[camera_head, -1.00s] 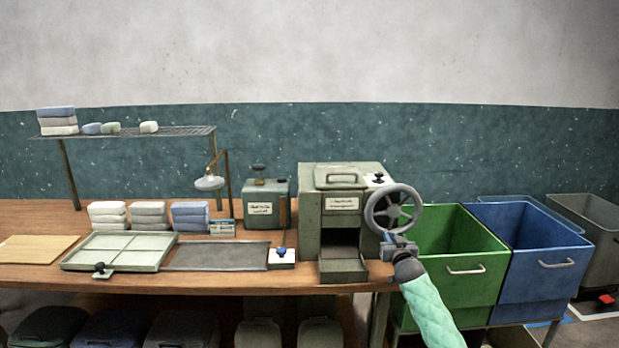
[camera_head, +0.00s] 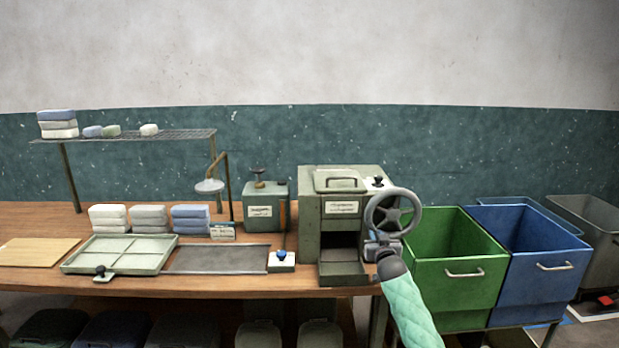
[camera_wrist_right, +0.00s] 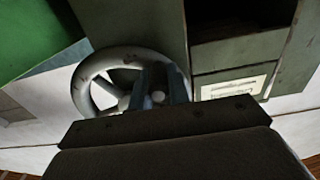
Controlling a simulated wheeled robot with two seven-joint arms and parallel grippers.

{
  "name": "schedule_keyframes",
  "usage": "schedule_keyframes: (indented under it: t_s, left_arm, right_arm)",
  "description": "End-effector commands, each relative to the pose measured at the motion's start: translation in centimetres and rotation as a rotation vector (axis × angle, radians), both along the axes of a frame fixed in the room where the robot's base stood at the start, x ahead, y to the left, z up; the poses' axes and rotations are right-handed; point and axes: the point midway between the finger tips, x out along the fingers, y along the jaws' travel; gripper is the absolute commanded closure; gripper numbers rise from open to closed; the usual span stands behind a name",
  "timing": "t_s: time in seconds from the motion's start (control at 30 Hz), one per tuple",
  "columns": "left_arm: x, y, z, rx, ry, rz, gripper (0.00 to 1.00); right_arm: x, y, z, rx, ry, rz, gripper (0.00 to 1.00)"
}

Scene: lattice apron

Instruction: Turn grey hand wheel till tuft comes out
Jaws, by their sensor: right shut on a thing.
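The grey hand wheel (camera_head: 393,213) is on the right side of the green-grey machine (camera_head: 322,247). My right gripper (camera_head: 384,243) is at the lower rim of the wheel and is shut on it. In the right wrist view the wheel (camera_wrist_right: 92,88) shows behind my gripper's fingers (camera_wrist_right: 165,88). Exactly what part of the wheel lies between the fingertips is partly hidden. The machine's front opening is dark, and its outlet tray (camera_head: 343,280) looks empty. I see no tuft. My left gripper is not in view.
A green bin (camera_head: 455,292) and a blue bin (camera_head: 541,290) stand right of the table, close to my right arm. Left of the machine are a smaller green-grey box (camera_head: 265,228), a divided tray (camera_head: 120,268) and folded stacks (camera_head: 190,217).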

Motion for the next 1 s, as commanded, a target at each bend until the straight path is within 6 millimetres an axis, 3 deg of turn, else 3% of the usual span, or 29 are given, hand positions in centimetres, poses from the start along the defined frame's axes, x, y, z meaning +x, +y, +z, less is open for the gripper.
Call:
schedule_keyframes:
  t_s: [0.1, 0.47, 0.8, 1.0]
  left_arm:
    - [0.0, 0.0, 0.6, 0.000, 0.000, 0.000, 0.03]
    - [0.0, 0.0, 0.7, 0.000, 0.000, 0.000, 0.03]
    - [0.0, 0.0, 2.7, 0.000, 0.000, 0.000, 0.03]
    - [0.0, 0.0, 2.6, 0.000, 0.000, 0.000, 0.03]
  right_arm:
    - [0.0, 0.9, 1.1, 0.001, -0.002, 0.001, 0.98]
    - [0.0, 1.1, 1.2, 0.001, 0.000, 0.000, 0.98]
    - [-0.1, 2.5, 4.4, 0.001, -0.002, 0.001, 0.98]
    - [-0.1, 2.7, 4.5, 0.000, -0.001, 0.001, 0.98]
